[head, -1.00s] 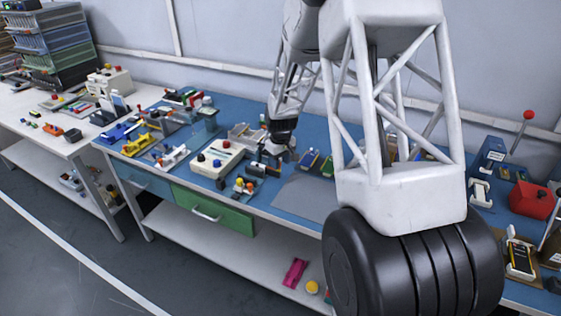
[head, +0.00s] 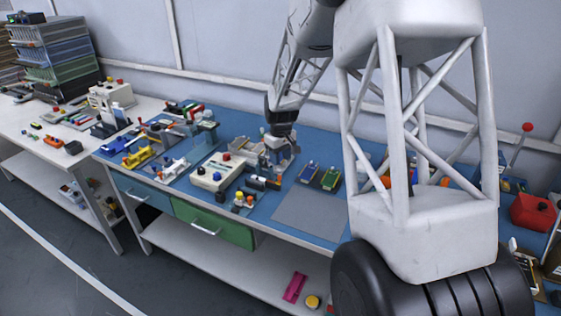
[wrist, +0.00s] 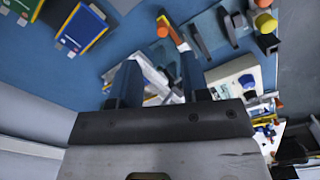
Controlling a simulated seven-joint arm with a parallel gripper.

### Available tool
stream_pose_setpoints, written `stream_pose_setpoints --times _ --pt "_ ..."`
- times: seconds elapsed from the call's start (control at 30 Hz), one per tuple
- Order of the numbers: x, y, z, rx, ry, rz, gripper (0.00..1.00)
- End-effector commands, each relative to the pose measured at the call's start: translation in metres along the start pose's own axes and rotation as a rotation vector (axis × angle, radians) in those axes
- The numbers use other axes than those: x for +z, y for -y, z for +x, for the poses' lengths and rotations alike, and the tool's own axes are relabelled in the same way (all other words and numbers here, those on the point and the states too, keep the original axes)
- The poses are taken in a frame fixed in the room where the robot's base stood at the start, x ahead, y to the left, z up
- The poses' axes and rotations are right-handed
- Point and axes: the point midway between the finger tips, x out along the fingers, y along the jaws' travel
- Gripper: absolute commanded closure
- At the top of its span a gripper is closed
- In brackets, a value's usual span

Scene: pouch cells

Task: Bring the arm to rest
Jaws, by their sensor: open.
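My gripper (head: 279,146) hangs over the back middle of the blue bench (head: 255,209), above a grey and white fixture. In the wrist view, its two dark fingers (wrist: 158,78) are apart, with the grey and white fixture (wrist: 150,88) showing between and beyond them. No held object shows between them. Contact between fingers and fixture cannot be told. Two flat pouch-like items, one blue (head: 308,171) and one green (head: 330,179), lie on the bench right of my gripper. The blue one also shows at upper left in the wrist view (wrist: 81,29).
A cream box with knobs (head: 216,172) and several small fixtures stand left of my gripper. A grey mat (head: 311,213) lies clear at the front. A red box (head: 533,212) stands far right. My large arm links hide part of the bench's right side. The wall is behind.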

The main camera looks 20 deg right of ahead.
Motion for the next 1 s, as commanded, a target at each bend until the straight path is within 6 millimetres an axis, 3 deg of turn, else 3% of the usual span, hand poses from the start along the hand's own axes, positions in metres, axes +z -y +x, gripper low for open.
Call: stream_pose_setpoints --times 0.57,0.77,1.0 --pt "0.002 0.002 -0.004 0.001 -0.002 0.002 0.58" --pt "0.015 0.012 -0.021 0.006 -0.011 0.015 0.58" --pt "0.045 0.036 -0.057 0.015 -0.031 0.048 0.58"
